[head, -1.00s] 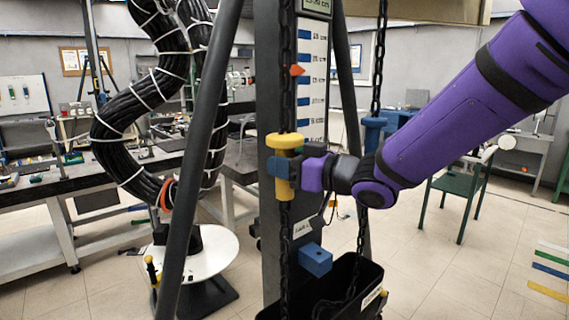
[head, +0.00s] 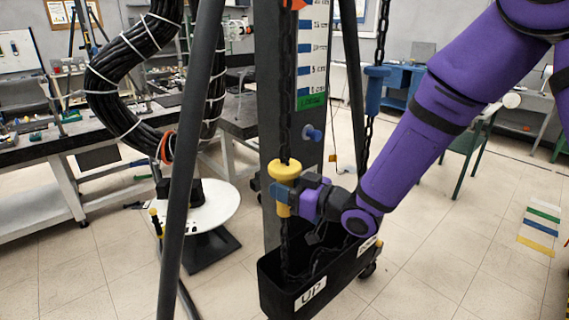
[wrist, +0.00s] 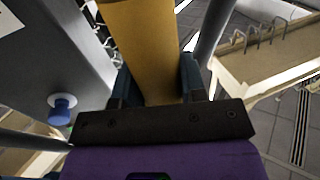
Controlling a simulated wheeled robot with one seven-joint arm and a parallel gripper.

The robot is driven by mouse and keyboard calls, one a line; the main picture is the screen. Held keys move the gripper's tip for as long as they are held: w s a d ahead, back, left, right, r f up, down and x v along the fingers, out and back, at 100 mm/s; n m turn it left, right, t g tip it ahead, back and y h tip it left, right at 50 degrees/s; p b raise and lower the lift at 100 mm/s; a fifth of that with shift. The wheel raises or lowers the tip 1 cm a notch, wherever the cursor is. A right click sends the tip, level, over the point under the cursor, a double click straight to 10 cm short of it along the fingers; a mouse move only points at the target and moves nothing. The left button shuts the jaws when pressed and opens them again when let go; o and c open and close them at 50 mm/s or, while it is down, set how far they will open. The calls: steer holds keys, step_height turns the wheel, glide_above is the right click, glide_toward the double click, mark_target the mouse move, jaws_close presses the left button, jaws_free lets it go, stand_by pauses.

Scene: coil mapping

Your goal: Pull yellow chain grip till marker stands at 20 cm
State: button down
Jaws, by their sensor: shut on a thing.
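The yellow chain grip (head: 284,173) sits on the dark near chain in front of the grey post. My gripper (head: 283,192) is shut around its stem, below the wide yellow collar. The wrist view shows the yellow grip (wrist: 143,50) between my gripper's two fingers (wrist: 152,88). The orange marker (head: 294,4) is at the top edge of the head view and is partly cut off. It is beside the highest visible label on the white scale (head: 314,58). That label's number is too small to read surely.
A black bin (head: 268,290) marked UP stands under the chains. A blue grip (head: 374,90) hangs on the second chain. A dark slanted leg (head: 190,160) stands left of the chain. A blue knob (head: 312,133) sticks out of the post.

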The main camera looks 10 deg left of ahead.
steer(key=shift+f, duration=1.35)
steer(key=c, duration=0.7)
jaws_free()
steer(key=shift+r, duration=0.1)
steer(key=shift+d, duration=0.1)
steer(key=v, duration=1)
steer(key=shift+s+d, duration=0.15)
steer(key=shift+d, duration=0.15)
steer(key=shift+r, duration=0.1)
